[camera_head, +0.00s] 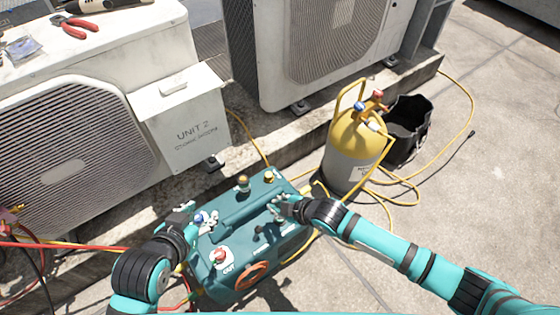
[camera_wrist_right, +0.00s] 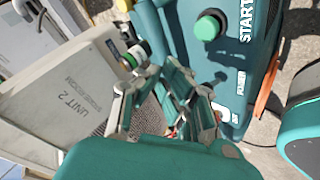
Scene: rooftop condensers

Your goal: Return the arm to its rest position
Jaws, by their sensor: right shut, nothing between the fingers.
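My right arm comes in from the right in the head view. Its gripper (camera_head: 281,206) is shut and empty over the top of the teal recovery machine (camera_head: 228,240). Whether the fingers touch the machine is unclear. In the right wrist view, the machine's green button (camera_wrist_right: 208,27) is beside the label START, right of my fingers.
A yellow and grey gas cylinder (camera_head: 352,150) and a black bucket (camera_head: 405,130) stand behind my right forearm. A condenser with a UNIT 2 box (camera_head: 182,115) stands behind the machine. Hoses (camera_head: 62,246) cross at left. Concrete at right is mostly clear.

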